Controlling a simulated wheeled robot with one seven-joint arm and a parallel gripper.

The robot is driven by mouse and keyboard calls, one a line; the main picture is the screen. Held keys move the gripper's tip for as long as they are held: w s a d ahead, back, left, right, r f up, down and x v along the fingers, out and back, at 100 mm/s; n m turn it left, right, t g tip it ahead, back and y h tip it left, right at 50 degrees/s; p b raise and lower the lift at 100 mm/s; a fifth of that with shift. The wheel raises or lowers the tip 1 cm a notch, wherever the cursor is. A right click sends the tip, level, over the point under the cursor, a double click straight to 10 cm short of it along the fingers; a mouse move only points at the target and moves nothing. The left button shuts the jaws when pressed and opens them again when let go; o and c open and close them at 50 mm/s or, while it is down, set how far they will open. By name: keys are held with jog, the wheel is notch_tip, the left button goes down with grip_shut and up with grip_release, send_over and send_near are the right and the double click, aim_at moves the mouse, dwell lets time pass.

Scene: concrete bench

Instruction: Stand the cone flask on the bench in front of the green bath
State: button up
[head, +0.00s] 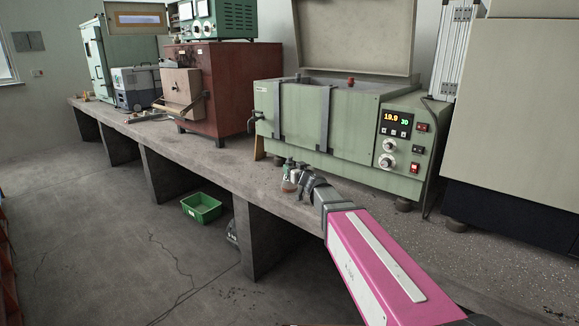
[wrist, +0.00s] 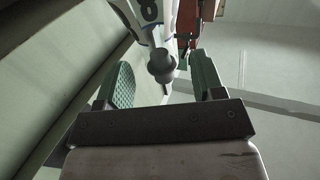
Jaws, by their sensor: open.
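The cone flask (head: 289,185) is small, with brownish contents low in it. It appears upright on the bench, near its front edge and in front of the green bath (head: 325,125). My gripper (head: 298,180) is at the flask's right side and partly covers it in the head view. In the wrist view my gripper (wrist: 160,65) has its two green-padded fingers wide apart. A grey rounded knob and a pale body with dark marks show between or beyond the fingers; I cannot tell whether they belong to the flask. Contact is not clear.
The bench top (head: 225,165) is clear to the left of the flask, up to a red-brown cabinet (head: 215,90). The bench's front edge drops to the floor, where a green crate (head: 201,208) lies. A large beige machine (head: 515,110) stands to the right of the bath.

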jog(key=v, duration=0.6)
jog(key=shift+s+d, duration=0.2)
jog(key=shift+s, duration=0.1)
